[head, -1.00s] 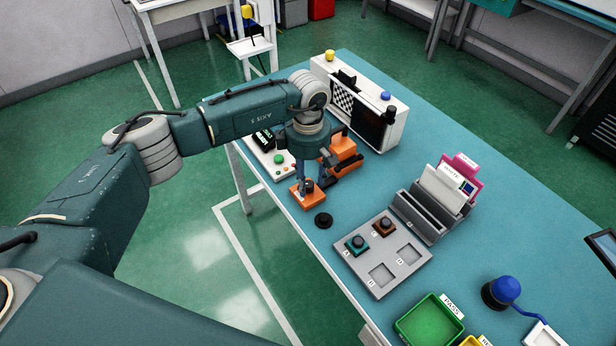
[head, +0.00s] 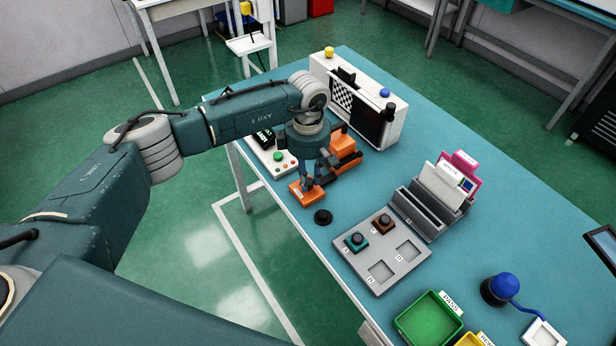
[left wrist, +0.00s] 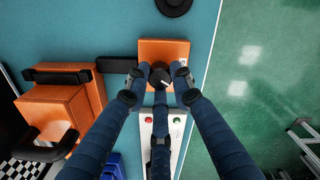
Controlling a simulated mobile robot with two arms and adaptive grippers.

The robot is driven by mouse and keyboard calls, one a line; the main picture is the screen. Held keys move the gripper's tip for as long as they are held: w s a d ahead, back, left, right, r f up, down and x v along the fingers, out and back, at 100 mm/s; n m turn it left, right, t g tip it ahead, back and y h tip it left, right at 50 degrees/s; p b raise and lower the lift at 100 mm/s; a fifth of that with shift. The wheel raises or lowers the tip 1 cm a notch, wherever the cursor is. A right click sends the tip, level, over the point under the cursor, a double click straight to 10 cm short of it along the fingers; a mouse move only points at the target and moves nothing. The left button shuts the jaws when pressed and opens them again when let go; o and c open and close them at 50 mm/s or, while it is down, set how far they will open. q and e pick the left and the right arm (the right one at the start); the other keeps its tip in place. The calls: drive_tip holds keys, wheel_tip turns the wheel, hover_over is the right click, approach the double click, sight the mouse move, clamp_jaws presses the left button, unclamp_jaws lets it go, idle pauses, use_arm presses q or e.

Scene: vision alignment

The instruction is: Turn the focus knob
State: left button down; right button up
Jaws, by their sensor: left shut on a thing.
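The focus knob (left wrist: 161,78) is a small dark knob with a white mark on an orange block (left wrist: 177,48). In the head view the orange block (head: 301,196) lies at the near left edge of the blue table, and the knob is largely hidden by my fingers. My left gripper (head: 309,183) points down over the block. In the left wrist view my left gripper (left wrist: 160,80) has its fingertips closed around the knob, and the white mark points to the lower right. My right gripper is not in view.
A larger orange unit (head: 342,148) stands beside my gripper, with a white checkerboard box (head: 361,112) behind. A black round disc (head: 323,217) lies just in front of the block. A grey tray (head: 384,262) with several sockets is nearer.

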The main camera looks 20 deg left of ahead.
use_arm(q)
drive_tip(key=shift+w+a+n+b, duration=0.15)
drive_tip(key=shift+n+b, duration=0.15)
drive_tip(key=shift+n, duration=0.2)
drive_tip(key=n+b, duration=0.1)
drive_tip(key=n, duration=0.1)
drive_tip(key=shift+f+n+b, duration=0.1)
drive_tip(key=shift+n+b, duration=0.2)
drive_tip(key=shift+b, duration=0.1)
drive_tip(key=n+b, duration=0.2)
drive_tip(key=n, duration=0.2)
drive_tip(key=shift+n, duration=0.3)
drive_tip(key=n+b, duration=0.1)
drive_tip(key=n, duration=0.3)
drive_tip(key=shift+n+b, duration=0.3)
drive_tip(key=shift+b, duration=0.1)
drive_tip(key=n, duration=0.3)
drive_tip(key=shift+s+b, duration=0.2)
drive_tip(key=shift+b, duration=0.2)
drive_tip(key=shift+n, duration=0.8)
drive_tip(key=c, duration=1.5)
unclamp_jaws()
drive_tip(key=shift+s, duration=0.1)
